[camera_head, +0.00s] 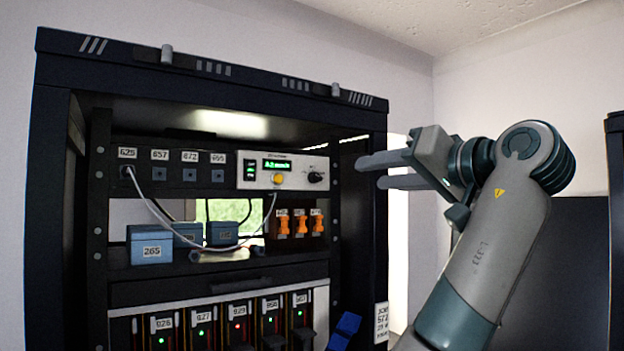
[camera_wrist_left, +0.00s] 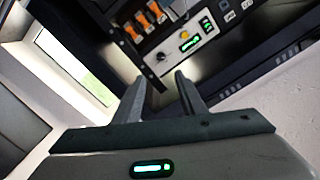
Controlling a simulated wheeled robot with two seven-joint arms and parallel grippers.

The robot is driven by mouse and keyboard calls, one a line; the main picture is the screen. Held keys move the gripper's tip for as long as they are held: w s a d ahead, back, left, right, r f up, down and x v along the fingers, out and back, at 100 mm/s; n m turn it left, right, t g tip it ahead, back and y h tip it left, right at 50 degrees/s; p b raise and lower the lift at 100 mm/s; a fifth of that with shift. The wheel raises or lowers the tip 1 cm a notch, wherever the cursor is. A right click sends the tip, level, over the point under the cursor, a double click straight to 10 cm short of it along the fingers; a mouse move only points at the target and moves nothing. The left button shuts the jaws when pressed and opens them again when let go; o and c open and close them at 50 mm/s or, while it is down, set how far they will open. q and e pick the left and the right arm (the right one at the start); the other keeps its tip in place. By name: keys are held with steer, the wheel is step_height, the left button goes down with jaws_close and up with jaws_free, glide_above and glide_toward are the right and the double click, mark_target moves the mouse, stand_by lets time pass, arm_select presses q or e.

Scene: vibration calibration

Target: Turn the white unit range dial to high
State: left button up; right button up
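The white unit (camera_head: 283,160) sits in the upper right of the dark rack, with a green display, a yellow button and a black dial (camera_head: 315,177). The white unit (camera_wrist_left: 205,30) and its dial (camera_wrist_left: 160,57) also show in the left wrist view, beyond the fingertips. The dial's pointer setting is too small to read. My left gripper (camera_head: 368,172) is just right of the rack's right post, level with the dial, fingers pointing left. Its fingers (camera_wrist_left: 158,80) are apart with nothing between them, and it does not touch the dial. My right gripper is not in view.
The rack's right post (camera_head: 373,230) stands between the gripper and the white unit in the picture. Orange switches (camera_head: 300,223) sit below the unit. A grey cable (camera_head: 262,225) loops from the 625 module. Blue boxes (camera_head: 150,245) stand at left. A dark cabinet edge (camera_head: 615,230) is far right.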

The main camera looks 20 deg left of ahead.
mark_target(319, 177)
arm_select(q)
steer(key=p+x, duration=0.9)
steer(key=x, duration=0.8)
steer(key=shift+r, duration=0.15)
steer(key=shift+c, duration=0.7)
jaws_close()
